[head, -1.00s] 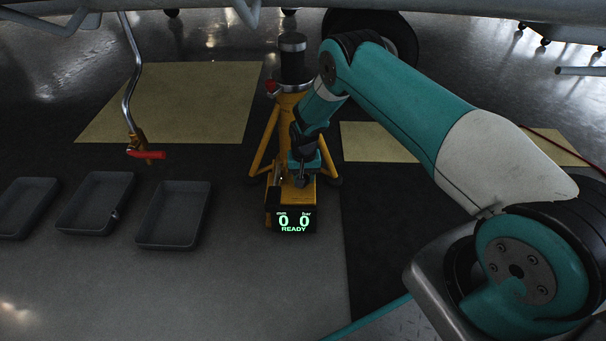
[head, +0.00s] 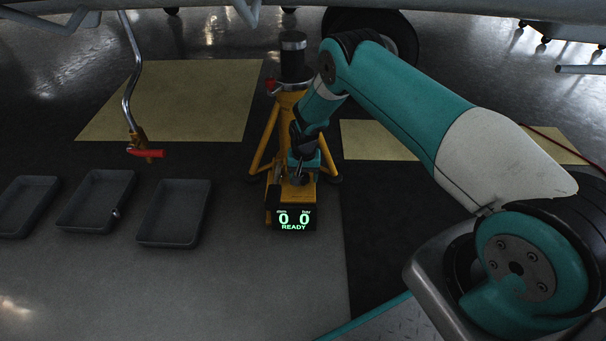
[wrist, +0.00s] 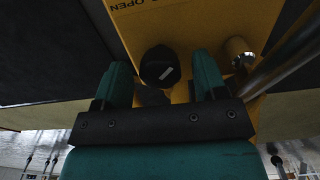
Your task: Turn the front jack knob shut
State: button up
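The yellow jack (head: 275,130) stands upright on tripod legs, with its display (head: 294,220) reading 0 mm, 0 bar and READY. In the wrist view the black round knob (wrist: 160,66), with a pale mark on its face, sits on the yellow jack body (wrist: 195,22). The word OPEN is printed above it. My gripper (wrist: 162,78) is open, one teal finger on each side of the knob with visible gaps. I cannot tell how deep the knob sits between them. In the head view my gripper (head: 299,176) is over the jack's base and hides the knob.
Grey trays (head: 172,214) lie on the floor to the left. A hanging pipe with a red-handled valve (head: 147,153) is above them. A metal rod (wrist: 280,60) and a small metal fitting (wrist: 238,50) are right of the knob. A wheel (head: 395,35) stands behind my arm.

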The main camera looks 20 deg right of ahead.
aim_at(303, 175)
notch_tip(303, 175, up, 18)
jog(key=p, duration=0.7)
jog(key=shift+f+p, duration=0.2)
jog(key=shift+p, duration=0.15)
